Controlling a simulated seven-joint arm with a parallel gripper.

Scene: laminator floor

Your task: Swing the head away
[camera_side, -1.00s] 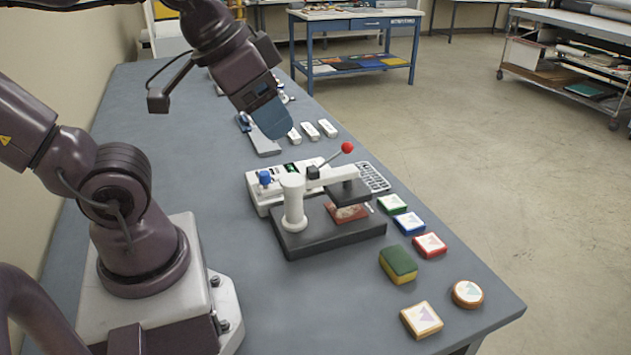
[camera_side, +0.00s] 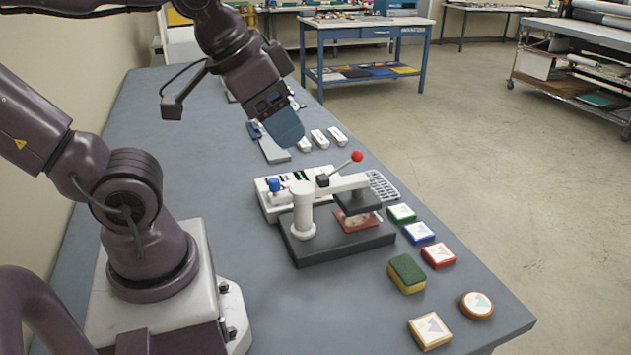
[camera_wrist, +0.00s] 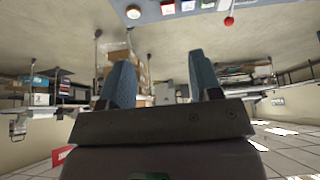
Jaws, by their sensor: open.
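The press stands on the blue-grey table, with a white post and swing arm, a dark head (camera_side: 357,204) and a dark base (camera_side: 345,246). A lever with a red ball knob (camera_side: 357,156) rises from the arm; the knob also shows at the top of the wrist view (camera_wrist: 229,21). The head sits over a reddish patterned piece (camera_side: 357,220) on the base. My gripper (camera_side: 290,135) is in the air behind and left of the knob, apart from the press. In the wrist view its two blue fingers (camera_wrist: 160,80) are spread with nothing between them.
A white box with a blue knob (camera_side: 274,185) stands behind the press. Green, blue and red stamp blocks (camera_side: 419,232) lie to its right. A green-and-yellow sponge (camera_side: 407,273), a square block (camera_side: 429,330) and a round block (camera_side: 476,305) lie in front. White blocks (camera_side: 320,138) lie behind.

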